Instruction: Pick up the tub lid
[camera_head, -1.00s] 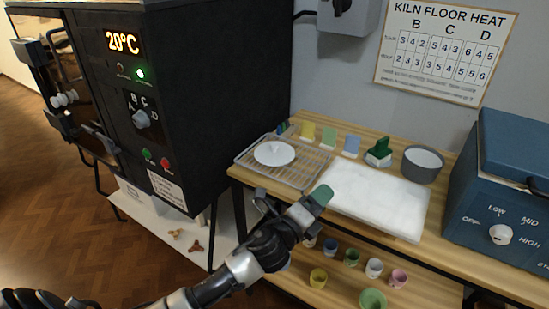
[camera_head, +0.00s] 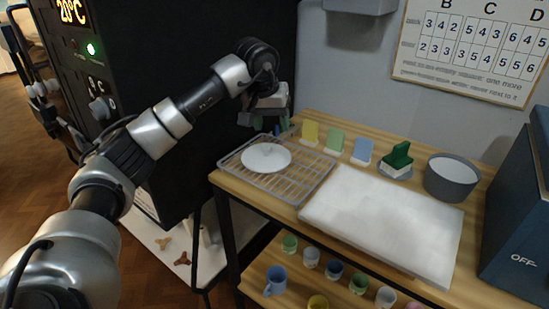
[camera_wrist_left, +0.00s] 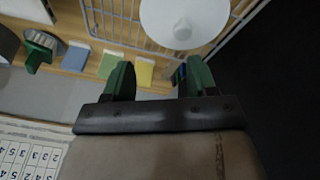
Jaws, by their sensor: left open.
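The tub lid (camera_head: 266,157) is a white round disc with a small central knob. It lies flat, knob up, on a wire rack (camera_head: 305,184) at the left end of the wooden table. It also shows at the top of the left wrist view (camera_wrist_left: 186,28). My left gripper (camera_head: 268,122) hangs above and behind the lid, near the rack's back edge. Its green-tipped fingers are apart, with nothing between them, in the left wrist view (camera_wrist_left: 160,80). The lid is clear of the fingers. My right gripper is not in view.
Coloured test tiles (camera_head: 336,140) stand along the table's back, with a green brush (camera_head: 398,158) and a grey tub (camera_head: 451,178) of white material. A white slab (camera_head: 380,217) fills the middle. The black kiln (camera_head: 190,60) stands close on the left. Cups (camera_head: 311,258) stand below.

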